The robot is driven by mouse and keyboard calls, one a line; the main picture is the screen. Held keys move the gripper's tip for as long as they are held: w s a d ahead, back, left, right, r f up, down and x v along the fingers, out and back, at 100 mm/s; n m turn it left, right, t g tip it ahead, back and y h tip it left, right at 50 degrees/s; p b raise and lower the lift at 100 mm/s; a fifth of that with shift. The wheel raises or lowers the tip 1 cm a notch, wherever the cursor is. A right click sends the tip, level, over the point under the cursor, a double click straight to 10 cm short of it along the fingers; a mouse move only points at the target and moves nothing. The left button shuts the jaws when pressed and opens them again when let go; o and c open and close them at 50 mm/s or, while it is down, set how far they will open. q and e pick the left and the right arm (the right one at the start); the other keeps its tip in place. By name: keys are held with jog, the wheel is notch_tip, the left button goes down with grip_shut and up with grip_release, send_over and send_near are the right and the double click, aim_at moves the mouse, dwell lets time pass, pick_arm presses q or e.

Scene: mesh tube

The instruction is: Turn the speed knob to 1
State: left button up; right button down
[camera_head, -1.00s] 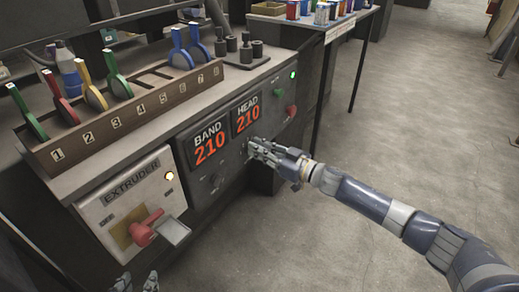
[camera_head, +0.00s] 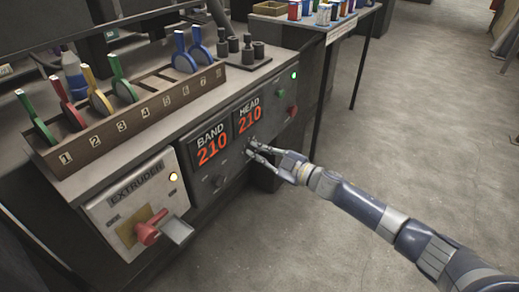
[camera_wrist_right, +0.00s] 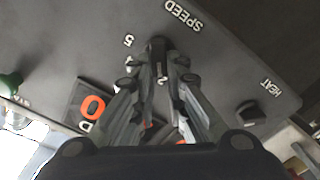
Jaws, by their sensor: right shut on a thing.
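The dark speed knob (camera_wrist_right: 158,48) shows in the right wrist view below the SPEED label (camera_wrist_right: 182,15), between my fingertips. A 5 stands to its left and a 2 shows between the fingers; other dial marks are partly hidden. The pointer's exact setting cannot be told. My right gripper (camera_wrist_right: 160,78) is shut on the knob. In the head view the right gripper (camera_head: 252,148) reaches the panel just below the HEAD display (camera_head: 249,115) and covers the knob. My left gripper is not in view.
The HEAT knob (camera_wrist_right: 250,113) is close by, also seen below the BAND display (camera_head: 211,144). The red extruder lever (camera_head: 147,232) juts out at lower left. A red button (camera_head: 292,111) and green button (camera_head: 280,93) are at right. A rack (camera_head: 140,125) of coloured tools tops the console.

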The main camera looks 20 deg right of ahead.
jog(key=shift+s+a+f+n, duration=0.1)
jog(key=shift+f+n, duration=0.05)
jog(key=shift+n, duration=0.75)
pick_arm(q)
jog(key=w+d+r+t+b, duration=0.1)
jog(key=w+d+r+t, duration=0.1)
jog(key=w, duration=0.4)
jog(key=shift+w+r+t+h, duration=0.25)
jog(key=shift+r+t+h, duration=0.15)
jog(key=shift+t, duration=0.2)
pick_arm(e)
jog(key=shift+s+a+f+n, duration=0.1)
jog(key=shift+f+n, duration=0.05)
jog(key=shift+n, duration=1)
jog(key=shift+a+f+n, duration=0.1)
jog(key=shift+f+n, duration=0.1)
jog(key=shift+n, duration=0.9)
jog(key=shift+s+f+n, duration=0.1)
jog(key=shift+f+n, duration=0.05)
jog(key=shift+n, duration=1)
jog(key=c, duration=1.6)
grip_release()
